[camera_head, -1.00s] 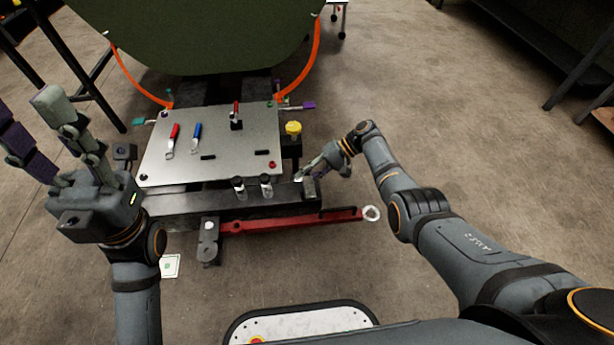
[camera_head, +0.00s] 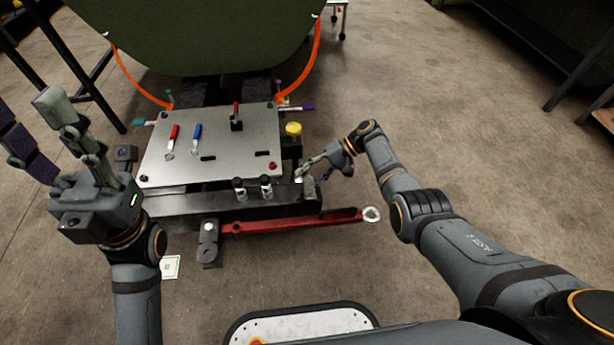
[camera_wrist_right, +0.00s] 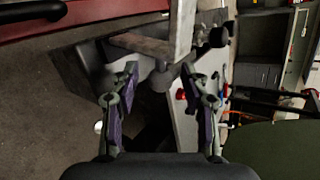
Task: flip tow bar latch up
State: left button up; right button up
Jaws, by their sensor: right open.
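The red tow bar (camera_head: 290,223) runs left to right in front of the dark base in the head view, with a pale ring at its right end. A red bar also shows at the top left of the right wrist view (camera_wrist_right: 85,18). My right gripper (camera_head: 308,170) is open at the right end of the base, beside a small grey upright piece (camera_head: 308,189) that may be the latch. In the wrist view, a grey flat lever with a round knob (camera_wrist_right: 162,76) lies ahead of and between the open fingers (camera_wrist_right: 160,85). Contact cannot be told. My left gripper (camera_head: 30,120) is open, empty, fingers up.
A metal panel (camera_head: 220,170) with red and blue handles tops the base. Two small dark cylinders stand at its front edge. A yellow knob (camera_head: 293,129) is at its right. The green fuselage (camera_head: 190,35) and orange hoses are behind.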

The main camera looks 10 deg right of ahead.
jog(key=v, duration=1.1)
jog(key=shift+r, duration=0.1)
